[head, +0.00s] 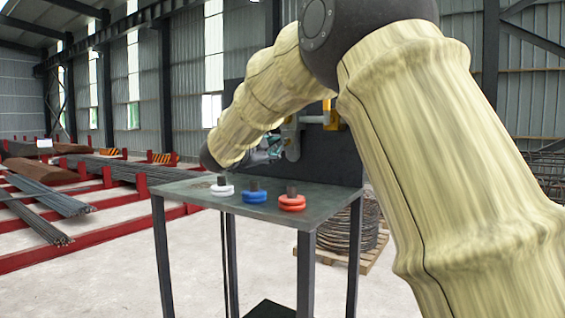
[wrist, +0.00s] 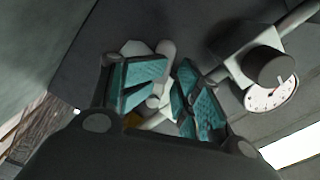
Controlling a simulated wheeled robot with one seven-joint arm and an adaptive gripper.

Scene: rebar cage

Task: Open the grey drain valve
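A dark upright panel (head: 335,158) stands at the back of the metal table, with grey pipework (head: 292,140) on it. My gripper (head: 266,152) is in front of this pipework, largely hidden behind my own arm. In the wrist view my gripper (wrist: 168,92) has its teal finger pads apart. A light grey valve-like part (wrist: 158,78) shows between and beyond the pads; it looks like the grey drain valve. I cannot tell whether the pads touch it. The valve's handle position is not clear.
A round gauge (wrist: 270,95) with a dark cap sits right of the fingers. White (head: 222,188), blue (head: 254,194) and red (head: 292,202) round pieces stand on the table (head: 200,190). A yellow part (head: 333,118) is on the panel. Coiled wire (head: 345,225) lies on a pallet behind.

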